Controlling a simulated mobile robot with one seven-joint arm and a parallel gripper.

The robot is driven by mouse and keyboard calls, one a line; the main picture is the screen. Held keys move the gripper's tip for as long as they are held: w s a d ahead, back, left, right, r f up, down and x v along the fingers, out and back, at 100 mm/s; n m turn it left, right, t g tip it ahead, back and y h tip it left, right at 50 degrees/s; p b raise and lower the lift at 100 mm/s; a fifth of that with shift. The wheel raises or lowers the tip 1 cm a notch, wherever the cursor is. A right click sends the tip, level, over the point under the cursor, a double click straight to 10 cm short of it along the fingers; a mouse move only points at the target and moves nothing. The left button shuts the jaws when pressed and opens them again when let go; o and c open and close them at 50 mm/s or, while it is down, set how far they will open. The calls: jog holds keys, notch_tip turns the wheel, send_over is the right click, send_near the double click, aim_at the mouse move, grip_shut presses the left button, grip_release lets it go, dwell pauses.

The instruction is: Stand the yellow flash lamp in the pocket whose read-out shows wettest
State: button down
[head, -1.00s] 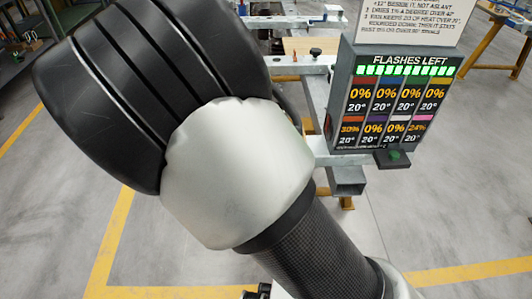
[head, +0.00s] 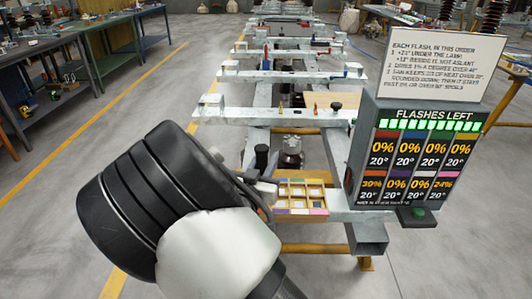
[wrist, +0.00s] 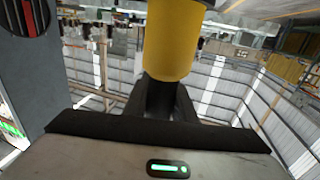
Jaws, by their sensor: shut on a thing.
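The yellow flash lamp (wrist: 172,45) shows in the wrist view as a yellow cylinder, its top cut off by the frame. My gripper (wrist: 163,98) is shut on its lower part. In the head view I cannot make out the lamp; my arm hides most of the gripper. The wooden pocket tray (head: 327,203) lies on the frame right of my arm, with colour strips along its edges; its left side is partly hidden. The read-out panel (head: 412,150) shows 30% at lower left, 24% at lower right and 0% elsewhere, all at 20°.
A rule sign (head: 445,62) stands on the panel. A green button (head: 418,211) sits below it. A dark ribbed part (head: 291,152) stands behind the tray. Metal cross-rails (head: 270,115) run behind. Workbenches (head: 60,80) stand at left; open floor lies between.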

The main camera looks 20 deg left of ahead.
dwell(0.3)
jog(key=c, duration=1.9)
grip_release()
jog(key=shift+f, duration=0.2)
jog(key=o, duration=0.4)
jog(key=shift+o, duration=0.2)
jog(key=s+p, duration=0.1)
jog(key=s, duration=1.1)
jog(key=shift+a+r+p, duration=0.15)
jog(key=shift+r+p, duration=0.05)
jog(key=shift+p, duration=0.15)
